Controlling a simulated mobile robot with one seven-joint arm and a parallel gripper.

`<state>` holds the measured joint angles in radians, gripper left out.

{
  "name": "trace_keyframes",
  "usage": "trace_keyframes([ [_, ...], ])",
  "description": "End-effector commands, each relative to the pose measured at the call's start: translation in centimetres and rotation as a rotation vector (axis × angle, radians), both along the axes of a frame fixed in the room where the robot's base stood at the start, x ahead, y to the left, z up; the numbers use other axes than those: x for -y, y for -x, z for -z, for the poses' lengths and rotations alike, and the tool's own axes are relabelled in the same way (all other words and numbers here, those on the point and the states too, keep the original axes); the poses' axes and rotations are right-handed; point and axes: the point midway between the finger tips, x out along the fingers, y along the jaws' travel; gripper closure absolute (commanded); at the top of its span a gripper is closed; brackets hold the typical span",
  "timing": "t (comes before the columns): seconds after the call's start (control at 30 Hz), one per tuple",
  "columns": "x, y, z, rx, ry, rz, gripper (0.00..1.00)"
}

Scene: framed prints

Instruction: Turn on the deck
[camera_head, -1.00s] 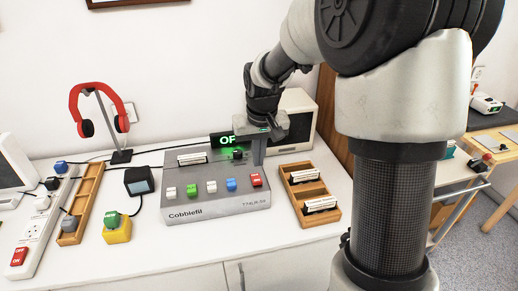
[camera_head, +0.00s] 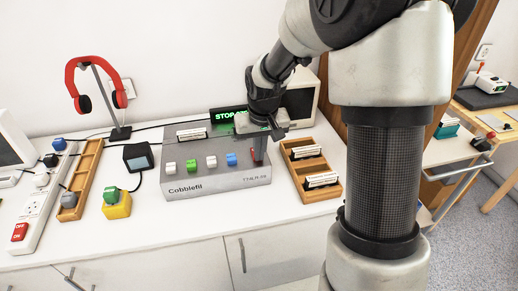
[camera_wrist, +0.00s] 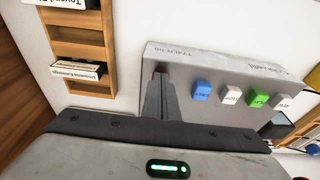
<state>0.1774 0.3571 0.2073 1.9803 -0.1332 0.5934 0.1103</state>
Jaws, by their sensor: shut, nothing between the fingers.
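The grey deck (camera_head: 215,183), marked Cobblefil, sits on the white cabinet top. Its front row has white, green, white and blue buttons, and a red button at the right end, mostly hidden behind my fingers. The green-lit display (camera_head: 225,117) behind it begins with "STOP"; the rest is covered by my gripper. My gripper (camera_head: 259,162) is shut and empty, pointing down at the red button; I cannot tell whether it is touching. In the wrist view, the fingers (camera_wrist: 158,100) reach to the deck's end beside the blue button (camera_wrist: 201,91).
A wooden cassette rack (camera_head: 311,170) stands close to the deck's right.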

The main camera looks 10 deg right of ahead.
Motion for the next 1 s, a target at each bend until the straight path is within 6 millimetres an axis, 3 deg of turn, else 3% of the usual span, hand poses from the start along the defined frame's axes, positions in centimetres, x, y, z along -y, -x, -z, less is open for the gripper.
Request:
trace_keyframes([
  [1.0, 0.0, -1.5, -1.5, 0.001, 0.0, 0.001, 1.0],
])
